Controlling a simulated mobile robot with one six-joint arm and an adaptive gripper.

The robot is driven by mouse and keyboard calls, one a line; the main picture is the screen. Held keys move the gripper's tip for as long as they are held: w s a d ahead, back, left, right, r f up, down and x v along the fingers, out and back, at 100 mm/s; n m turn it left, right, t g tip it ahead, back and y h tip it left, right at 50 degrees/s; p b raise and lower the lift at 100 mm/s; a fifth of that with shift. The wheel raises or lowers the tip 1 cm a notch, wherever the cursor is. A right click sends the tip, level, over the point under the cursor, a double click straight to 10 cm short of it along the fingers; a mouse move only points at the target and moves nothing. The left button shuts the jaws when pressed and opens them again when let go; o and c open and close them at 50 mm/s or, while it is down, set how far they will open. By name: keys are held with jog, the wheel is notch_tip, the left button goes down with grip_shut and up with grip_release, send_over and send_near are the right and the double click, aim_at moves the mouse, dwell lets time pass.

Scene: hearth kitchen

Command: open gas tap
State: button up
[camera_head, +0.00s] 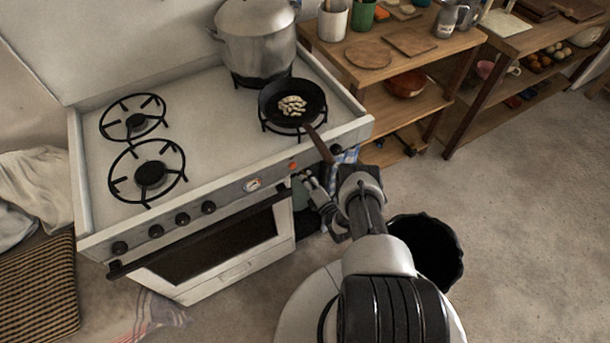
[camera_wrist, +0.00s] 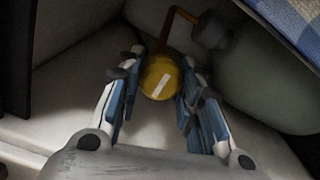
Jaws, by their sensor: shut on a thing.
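The gas tap (camera_wrist: 160,78) shows in the wrist view as a round yellow knob with a white bar on its face, the bar lying diagonally. My gripper (camera_wrist: 160,66) has its two blue-padded fingers on either side of the knob, shut on it. In the head view my gripper (camera_head: 308,180) reaches down beside the right front corner of the stove. The tap is hidden there. An orange-brown pipe (camera_wrist: 180,18) runs above the knob to a dark fitting and a grey-green gas bottle (camera_wrist: 262,88).
The white stove (camera_head: 215,115) stands left of my arm, with a black pan (camera_head: 275,97) and a large pot (camera_head: 256,45) on it. A blue checked cloth (camera_wrist: 295,18) hangs above the bottle. A black bin (camera_head: 440,262) stands right of my arm. Floor at right is clear.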

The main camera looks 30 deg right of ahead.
jog(key=o, duration=1.1)
jog(key=shift+s, duration=0.15)
jog(key=s, duration=1.1)
jog(key=shift+s+d, duration=0.2)
jog(key=shift+s, duration=0.2)
